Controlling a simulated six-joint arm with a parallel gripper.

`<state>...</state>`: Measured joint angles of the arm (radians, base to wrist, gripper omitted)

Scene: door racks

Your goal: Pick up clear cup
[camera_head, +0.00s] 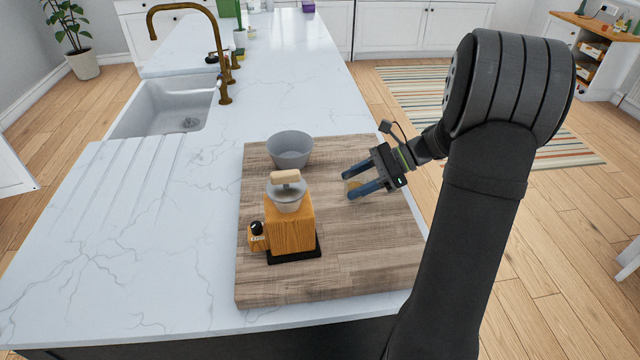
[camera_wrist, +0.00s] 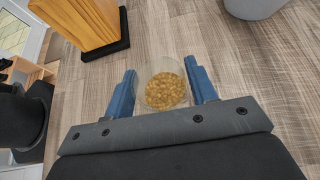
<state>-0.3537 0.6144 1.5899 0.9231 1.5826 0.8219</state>
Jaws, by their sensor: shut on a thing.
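The clear cup (camera_wrist: 165,86) holds small golden-brown pieces. It is between the two blue fingers of my gripper (camera_wrist: 162,82) in the wrist view, and the fingers are shut on it. In the head view the cup (camera_head: 354,185) is a small tan patch between the fingers of my gripper (camera_head: 349,183), over the right part of the wooden board. The cup looks upright. I cannot tell whether its base touches the board.
A wooden grinder (camera_head: 290,228) with a grey top stands on the board (camera_head: 350,260), left of my gripper. A grey bowl (camera_head: 289,150) sits behind the grinder. A sink (camera_head: 178,108) and brass tap (camera_head: 222,60) are farther back left. The board's front right is clear.

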